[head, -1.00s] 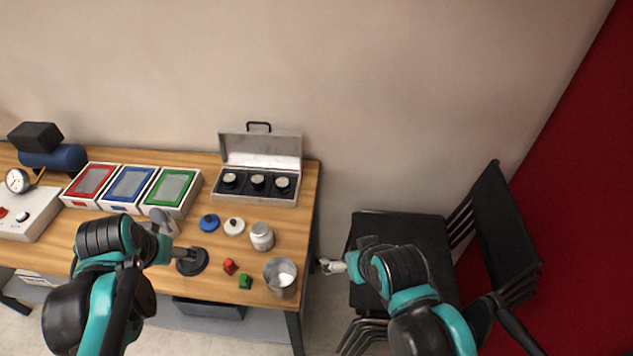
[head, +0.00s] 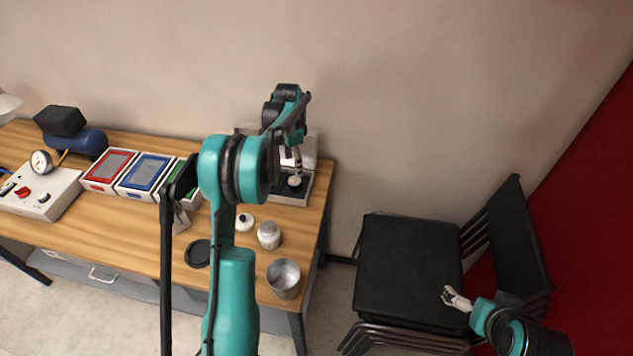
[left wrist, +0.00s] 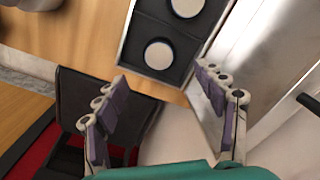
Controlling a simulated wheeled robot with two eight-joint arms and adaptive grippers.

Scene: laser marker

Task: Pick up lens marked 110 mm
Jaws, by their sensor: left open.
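The open metal lens case (head: 304,202) stands at the table's back right corner, mostly hidden by my left arm in the head view. One lens (head: 295,181) shows there. In the left wrist view, the case holds a lens near its end (left wrist: 158,54) and another lens (left wrist: 187,7) cut by the top edge, both in black foam. I cannot read any markings, so I cannot tell which is 110 mm. My left gripper (left wrist: 163,80) is open and empty above the case's end, its fingers spread either side of the nearer lens. My right gripper (head: 456,298) is over the chairs, apparently empty.
A white jar (head: 268,235), a metal cup (head: 284,278) and a black round base (head: 198,253) stand on the table (head: 130,225). Red (head: 110,169) and blue (head: 146,175) framed trays lie left of my arm. Stacked black chairs (head: 405,265) are at the right.

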